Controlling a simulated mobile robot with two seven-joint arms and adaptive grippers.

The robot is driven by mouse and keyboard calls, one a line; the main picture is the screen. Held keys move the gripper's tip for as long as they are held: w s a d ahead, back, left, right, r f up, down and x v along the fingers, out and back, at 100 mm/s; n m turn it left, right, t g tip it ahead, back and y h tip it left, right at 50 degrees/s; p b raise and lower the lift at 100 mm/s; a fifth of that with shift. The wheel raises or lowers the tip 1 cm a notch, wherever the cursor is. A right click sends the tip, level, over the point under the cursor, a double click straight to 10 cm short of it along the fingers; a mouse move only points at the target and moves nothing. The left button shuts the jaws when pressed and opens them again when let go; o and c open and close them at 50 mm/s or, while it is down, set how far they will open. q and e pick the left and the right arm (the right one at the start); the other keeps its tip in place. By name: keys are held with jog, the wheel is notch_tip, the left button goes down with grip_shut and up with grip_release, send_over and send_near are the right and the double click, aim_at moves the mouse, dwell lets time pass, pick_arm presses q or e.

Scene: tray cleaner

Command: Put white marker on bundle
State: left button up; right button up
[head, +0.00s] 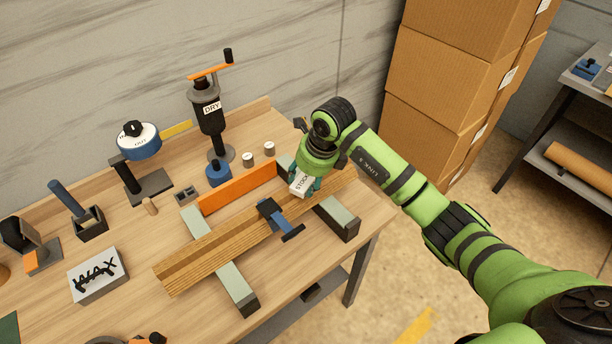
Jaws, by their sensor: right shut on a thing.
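The bundle (205,257) is a stack of long wooden strips. It lies slantwise across two grey-green rests on the bench, with a blue clamp (272,212) around its middle. My right gripper (304,184) is over the bundle's right part, fingers pointing down. It is shut on the white marker (300,183), a small white block lettered "STOCK", which is tilted in the picture. I cannot tell whether the marker touches the strips. The arm and fingers hide part of the bundle's far right end. My left gripper is not in view.
An orange bar (238,188) stands just behind the bundle. Further back are a black "DRY" device (210,115), a blue-and-white dial (138,140) and small pots. A "WAX" box (97,275) sits at the left. Cardboard boxes (435,80) are stacked behind my right arm.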

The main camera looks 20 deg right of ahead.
jog(key=shift+f, duration=0.1)
jog(key=o, duration=1.1)
jog(key=shift+c, duration=0.2)
jog(key=b+v, duration=0.2)
jog(key=v, duration=1)
jog(key=shift+b, duration=0.35)
